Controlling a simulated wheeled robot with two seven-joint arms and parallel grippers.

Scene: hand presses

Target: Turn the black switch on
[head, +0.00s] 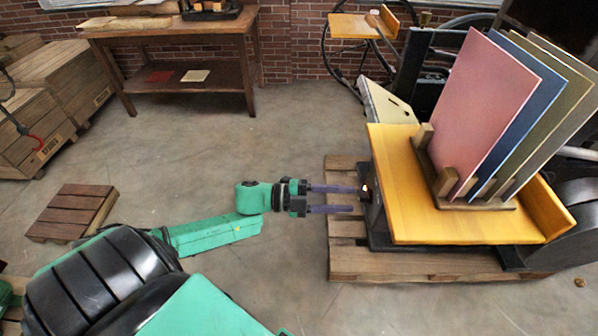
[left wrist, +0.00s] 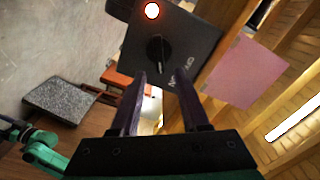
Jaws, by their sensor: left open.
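The black switch (left wrist: 157,48) is a round knob on a dark panel (left wrist: 194,40) with light lettering, seen in the left wrist view. A glowing lamp with a red rim (left wrist: 152,10) sits on the panel above it. In the head view the panel (head: 375,212) is at the left end of the yellow-topped press table, and the lamp (head: 365,188) shows as a small bright spot. My left gripper (head: 354,199) is open and empty, its two fingers pointing at the panel. In the left wrist view its fingertips (left wrist: 160,75) are just below the knob; contact cannot be told. My right gripper is out of view.
The yellow table (head: 410,190) carries a wooden rack with several coloured boards (head: 487,105). It stands on a wooden pallet (head: 347,262). A small pallet (head: 75,212) lies at the left, and a workbench (head: 180,55) stands at the back. The floor between is clear.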

